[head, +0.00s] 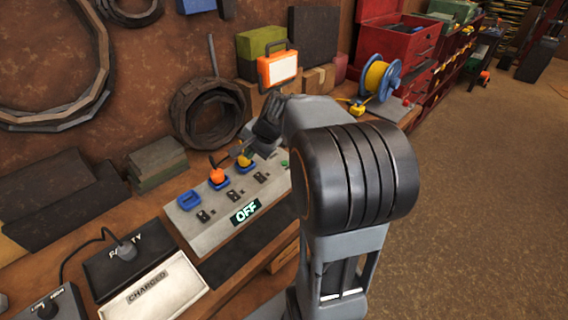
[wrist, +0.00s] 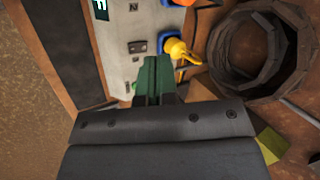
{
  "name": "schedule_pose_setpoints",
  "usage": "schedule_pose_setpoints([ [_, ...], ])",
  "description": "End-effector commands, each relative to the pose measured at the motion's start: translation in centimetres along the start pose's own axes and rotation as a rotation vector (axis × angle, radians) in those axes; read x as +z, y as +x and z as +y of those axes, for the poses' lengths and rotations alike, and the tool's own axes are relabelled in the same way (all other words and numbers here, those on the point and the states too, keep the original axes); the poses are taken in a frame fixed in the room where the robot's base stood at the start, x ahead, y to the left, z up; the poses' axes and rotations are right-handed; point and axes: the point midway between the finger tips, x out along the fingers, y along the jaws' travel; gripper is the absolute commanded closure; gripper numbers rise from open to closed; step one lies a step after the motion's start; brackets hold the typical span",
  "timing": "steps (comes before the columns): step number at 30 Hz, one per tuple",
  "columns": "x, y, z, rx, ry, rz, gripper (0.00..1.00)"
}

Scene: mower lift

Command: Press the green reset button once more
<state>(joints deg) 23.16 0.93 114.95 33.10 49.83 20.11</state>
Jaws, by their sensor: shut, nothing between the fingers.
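The grey panel (head: 218,220) stands on the bench in the head view, with a lit display (head: 245,211) reading OFF. The small green button (head: 285,163) shows at the panel's right end, close to my arm. In the wrist view a bit of green (wrist: 133,87), likely the button, shows just left of my fingers, partly hidden. My gripper (wrist: 151,62) is shut and empty, its dark green fingers together over the panel's end. In the head view it is above the panel near the yellow plug (head: 244,161). I cannot tell whether it touches anything.
An orange plug (head: 217,175) and the yellow plug sit in blue sockets on the panel; a third blue socket (head: 188,200) is empty. A coiled hose (head: 208,115) leans on the wall behind. An orange lamp (head: 278,68) stands behind my wrist.

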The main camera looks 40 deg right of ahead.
Motion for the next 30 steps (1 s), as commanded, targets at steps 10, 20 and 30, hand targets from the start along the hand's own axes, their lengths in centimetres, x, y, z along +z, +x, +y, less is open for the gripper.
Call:
schedule_pose_setpoints([
  [10, -15.4, 4.1, 2.7, -0.221, 0.697, -0.011, 1.0],
  [20, -19.1, 4.9, 4.3, -0.288, 0.86, -0.013, 1.0],
  [30, -19.0, 5.0, 4.3, -0.287, 0.859, -0.014, 1.0],
])
